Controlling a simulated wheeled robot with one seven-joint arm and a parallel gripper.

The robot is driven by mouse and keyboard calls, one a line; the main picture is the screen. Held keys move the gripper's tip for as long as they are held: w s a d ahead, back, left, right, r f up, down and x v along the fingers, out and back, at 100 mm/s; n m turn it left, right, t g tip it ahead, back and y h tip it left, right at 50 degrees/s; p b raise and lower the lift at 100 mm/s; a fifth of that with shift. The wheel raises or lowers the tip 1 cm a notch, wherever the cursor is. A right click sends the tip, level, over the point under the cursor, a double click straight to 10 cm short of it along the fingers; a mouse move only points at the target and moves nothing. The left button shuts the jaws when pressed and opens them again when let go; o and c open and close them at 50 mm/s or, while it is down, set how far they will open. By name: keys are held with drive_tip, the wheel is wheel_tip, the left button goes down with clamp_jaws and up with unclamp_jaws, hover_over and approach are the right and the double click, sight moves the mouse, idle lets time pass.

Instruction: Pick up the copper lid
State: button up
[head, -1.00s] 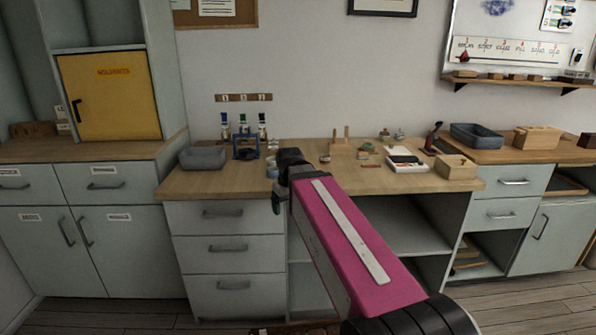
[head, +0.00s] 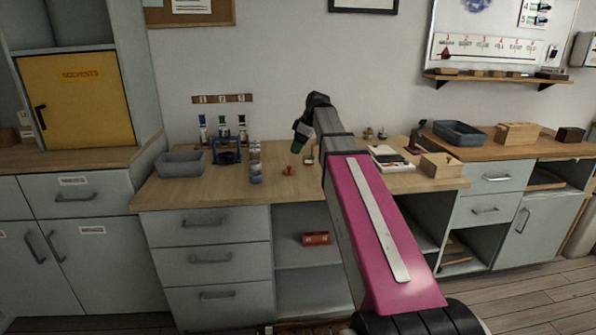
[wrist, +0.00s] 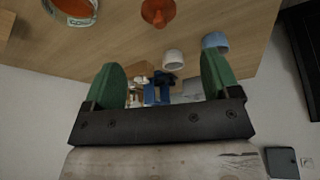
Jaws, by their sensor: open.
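The copper lid (head: 288,170) is a small orange-brown piece with a knob, lying on the wooden worktop in the head view. It also shows at the top of the wrist view (wrist: 158,13), in line with the gap between my fingers. My gripper (head: 298,142) is above the worktop, just above the lid in the head picture and apart from it. In the wrist view its two green fingers (wrist: 161,80) are spread wide with nothing held between them.
Small jars (head: 255,168) stand left of the lid. A blue rack (head: 227,153) with bottles and a grey tray (head: 180,164) are further left. A round container with an orange inside (wrist: 76,10) is near the lid. A wooden box (head: 441,165) sits to the right.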

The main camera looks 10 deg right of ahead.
sight(289, 166)
drive_tip(key=x, duration=0.4)
drive_tip(key=shift+w+f, duration=0.15)
drive_tip(key=shift+f, duration=0.3)
drive_tip(key=shift+a+x, duration=0.15)
drive_tip(key=shift+x, duration=1.3)
drive_tip(key=shift+a+x, duration=0.15)
drive_tip(key=shift+x, duration=1.3)
drive_tip(key=shift+r, duration=0.15)
drive_tip(key=c, duration=1)
